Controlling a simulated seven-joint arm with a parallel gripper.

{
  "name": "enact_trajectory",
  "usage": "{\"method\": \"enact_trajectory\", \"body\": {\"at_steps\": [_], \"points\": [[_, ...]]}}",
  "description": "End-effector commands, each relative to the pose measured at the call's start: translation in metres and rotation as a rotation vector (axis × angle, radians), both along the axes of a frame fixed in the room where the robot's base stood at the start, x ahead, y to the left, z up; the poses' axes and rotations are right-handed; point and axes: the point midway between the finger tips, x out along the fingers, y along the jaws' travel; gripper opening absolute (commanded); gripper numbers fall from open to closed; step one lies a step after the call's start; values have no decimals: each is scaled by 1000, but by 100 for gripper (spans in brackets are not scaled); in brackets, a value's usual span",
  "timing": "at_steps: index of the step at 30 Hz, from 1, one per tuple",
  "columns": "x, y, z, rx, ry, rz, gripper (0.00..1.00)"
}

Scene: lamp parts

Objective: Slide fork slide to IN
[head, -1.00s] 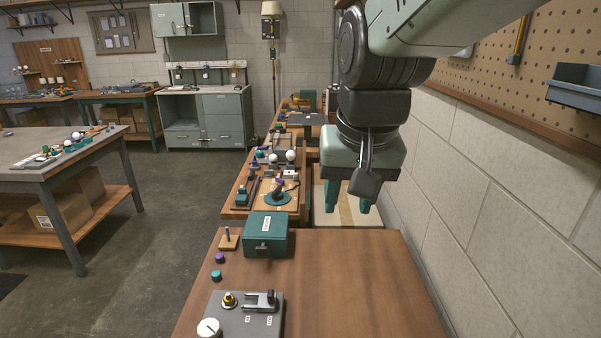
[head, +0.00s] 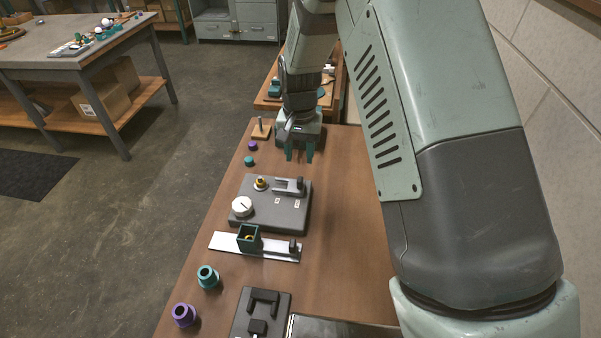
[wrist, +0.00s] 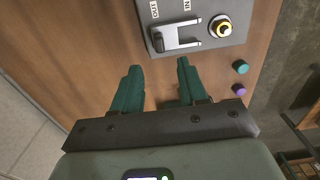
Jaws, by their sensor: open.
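The fork slide (head: 288,184) is a grey two-pronged piece with a dark upright handle on a grey panel (head: 265,215). In the wrist view the fork slide (wrist: 178,41) has its handle end by the OUT label. Its prongs point toward the IN side and a yellow-ringed post (wrist: 221,27), with the tips just short of the post. My gripper (head: 299,160) is open and empty, pointing down beyond the panel's far edge. In the wrist view my gripper's teal fingers (wrist: 159,66) are apart, short of the panel edge and touching nothing.
A white knob (head: 242,206) is on the panel. Purple and teal pegs (head: 249,160) lie left of my gripper. A white rail with a teal box (head: 249,237) and two ring-shaped parts (head: 208,277) are nearer. The wood table right of the panel is bare.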

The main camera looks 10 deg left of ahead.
Motion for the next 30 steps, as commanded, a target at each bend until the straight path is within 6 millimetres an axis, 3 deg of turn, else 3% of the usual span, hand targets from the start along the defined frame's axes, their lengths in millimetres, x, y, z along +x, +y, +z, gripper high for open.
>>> {"method": "enact_trajectory", "body": {"at_steps": [6, 13, 25, 26, 30], "points": [[-1, -1, -44, -2, 5, 0, 43], [-1, -1, -76, -2, 3, 0, 43], [0, -1, -85, 0, 1, 0, 43], [0, -1, -85, 0, 1, 0, 41], [0, -1, -85, 0, 1, 0, 20]]}}
